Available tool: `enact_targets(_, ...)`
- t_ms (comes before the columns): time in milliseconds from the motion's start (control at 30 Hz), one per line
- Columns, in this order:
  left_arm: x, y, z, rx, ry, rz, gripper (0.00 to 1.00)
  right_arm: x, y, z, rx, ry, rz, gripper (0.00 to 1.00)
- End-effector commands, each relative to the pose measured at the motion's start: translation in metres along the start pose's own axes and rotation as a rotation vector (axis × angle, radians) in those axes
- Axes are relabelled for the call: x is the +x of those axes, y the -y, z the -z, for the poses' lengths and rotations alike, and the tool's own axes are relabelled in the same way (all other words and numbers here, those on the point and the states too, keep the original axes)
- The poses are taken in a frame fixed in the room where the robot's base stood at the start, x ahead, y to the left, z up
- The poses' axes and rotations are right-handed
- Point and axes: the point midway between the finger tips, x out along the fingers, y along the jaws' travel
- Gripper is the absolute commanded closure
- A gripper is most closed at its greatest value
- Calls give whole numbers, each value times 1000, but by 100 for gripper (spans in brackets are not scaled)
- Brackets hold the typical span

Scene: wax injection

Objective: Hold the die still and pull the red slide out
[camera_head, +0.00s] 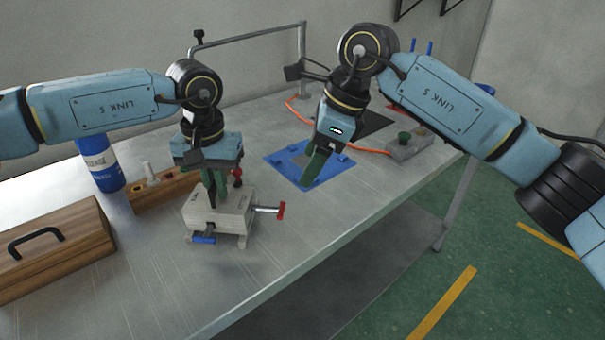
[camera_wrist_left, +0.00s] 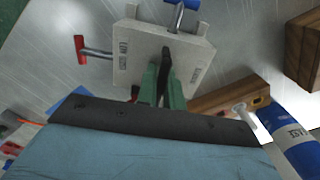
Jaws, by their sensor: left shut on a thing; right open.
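The die (camera_head: 232,214) is a pale grey block on the metal table, also seen from above in the left wrist view (camera_wrist_left: 196,50). The red slide (camera_head: 281,210) is a red T-handle on a metal rod from the die's right side; it also shows in the left wrist view (camera_wrist_left: 80,48). A blue handle (camera_head: 204,240) sits at the die's front. My left gripper (camera_head: 213,203) points down and is shut at the die's top; its fingers hide what they grip. My right gripper (camera_head: 304,184) is open and empty above the blue mat, apart from the die.
A blue mat (camera_head: 337,174) lies right of the die. A wooden box (camera_head: 75,258) and a blue bottle (camera_head: 101,166) stand left. A wooden rack (camera_head: 163,190) is behind the die. A button box (camera_head: 405,147) with orange cable is farther back. Table is clear in front.

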Motion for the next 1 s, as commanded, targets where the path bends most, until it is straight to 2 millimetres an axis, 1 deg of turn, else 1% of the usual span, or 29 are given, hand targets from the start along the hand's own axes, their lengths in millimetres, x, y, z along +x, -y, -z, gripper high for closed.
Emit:
enact_targets(33, -1, -1, 0, 1, 0, -2, 100, -4, 0, 0, 0, 0, 1, 29)
enact_targets(133, -1, -1, 0, 2, 0, -2, 100, -7, 0, 0, 0, -1, 1, 29)
enact_targets(467, 0, -1, 0, 2, 1, -2, 100, -7, 0, 0, 0, -1, 0, 29)
enact_targets(500, 0, -1, 0, 2, 1, -2, 87, -7, 0, 0, 0, -1, 0, 29)
enact_targets(667, 0, -1, 0, 2, 1, -2, 66, -7, 0, 0, 0, -1, 0, 29)
enact_targets(900, 0, -1, 0, 1, 0, -1, 66, -7, 0, 0, 0, -1, 0, 29)
enact_targets(1000, -4, -1, 0, 1, 0, -1, 66, -7, 0, 0, 0, -1, 0, 29)
